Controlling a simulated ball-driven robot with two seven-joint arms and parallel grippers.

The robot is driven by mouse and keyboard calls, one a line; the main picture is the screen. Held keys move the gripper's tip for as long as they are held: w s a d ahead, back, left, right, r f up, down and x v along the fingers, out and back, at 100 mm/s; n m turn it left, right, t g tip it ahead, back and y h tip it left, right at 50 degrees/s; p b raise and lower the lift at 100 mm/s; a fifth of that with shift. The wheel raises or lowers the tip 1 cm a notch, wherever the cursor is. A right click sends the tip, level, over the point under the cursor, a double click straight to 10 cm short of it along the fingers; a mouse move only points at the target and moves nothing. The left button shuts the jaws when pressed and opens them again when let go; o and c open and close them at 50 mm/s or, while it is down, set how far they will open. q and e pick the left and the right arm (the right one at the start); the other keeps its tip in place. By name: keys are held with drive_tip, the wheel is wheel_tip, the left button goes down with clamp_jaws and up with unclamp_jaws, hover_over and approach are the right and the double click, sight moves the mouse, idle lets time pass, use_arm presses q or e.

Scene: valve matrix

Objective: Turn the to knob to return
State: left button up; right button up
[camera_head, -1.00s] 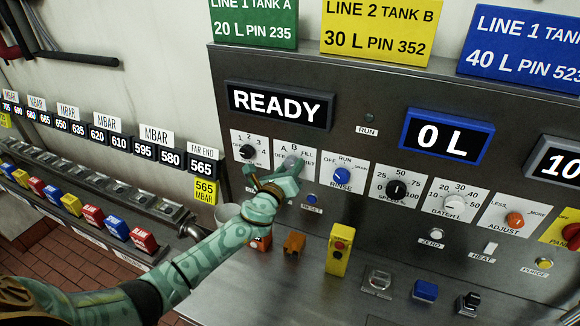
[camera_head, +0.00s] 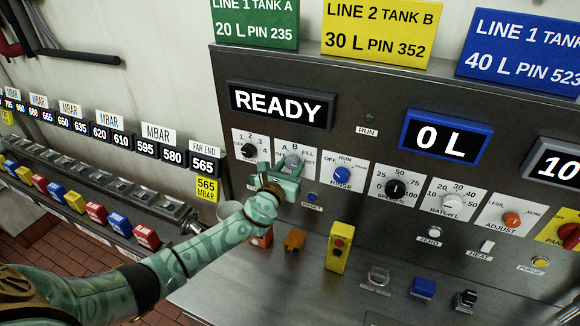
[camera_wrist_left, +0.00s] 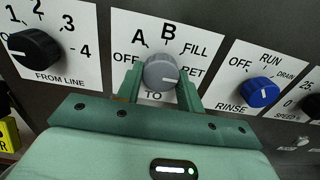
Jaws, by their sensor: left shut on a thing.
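The grey TO knob (camera_wrist_left: 161,71) sits on a white plate marked OFF, A, B, FILL and RET. Its pale pointer mark appears to face right, towards RET. In the head view the knob (camera_head: 292,160) shows just above my gripper, partly hidden. My left gripper (camera_wrist_left: 160,88) is shut on the knob, one green finger on each side. The same gripper (camera_head: 281,170) reaches the panel from the lower left in the head view. My right gripper is not in view.
The black FROM LINE knob (camera_wrist_left: 35,48) is left of the TO plate, and the blue RINSE knob (camera_wrist_left: 258,92) is right of it. A yellow button box (camera_head: 338,247) stands on the ledge below. The display (camera_head: 278,105) reads READY.

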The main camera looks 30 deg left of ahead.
use_arm(q)
drive_tip(key=shift+f, duration=0.1)
drive_tip(key=o, duration=1)
drive_tip(key=s, duration=1.6)
drive_tip(key=shift+s+d+p, duration=0.15)
drive_tip(key=shift+d+p, duration=0.15)
drive_tip(key=shift+d, duration=0.15)
